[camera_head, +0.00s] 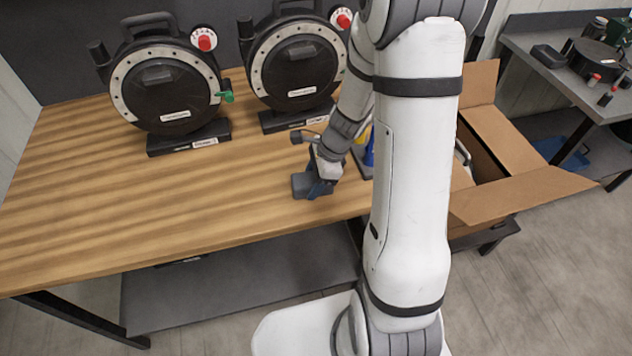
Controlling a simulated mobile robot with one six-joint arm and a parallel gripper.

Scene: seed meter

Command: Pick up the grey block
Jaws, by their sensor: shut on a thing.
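The grey block (301,186) is small and dark grey, at the front right part of the wooden table. My gripper (318,187) is at the block's right side and shut on it. The fingers are small and partly hidden by the wrist. I cannot tell whether the block touches the table top or is slightly above it.
Two round black seed meters, left (165,88) and right (297,66), stand at the table's back. Blue and yellow items (369,150) show partly behind my arm. An open cardboard box (515,185) is at right. The wooden table's (130,215) left and front are clear.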

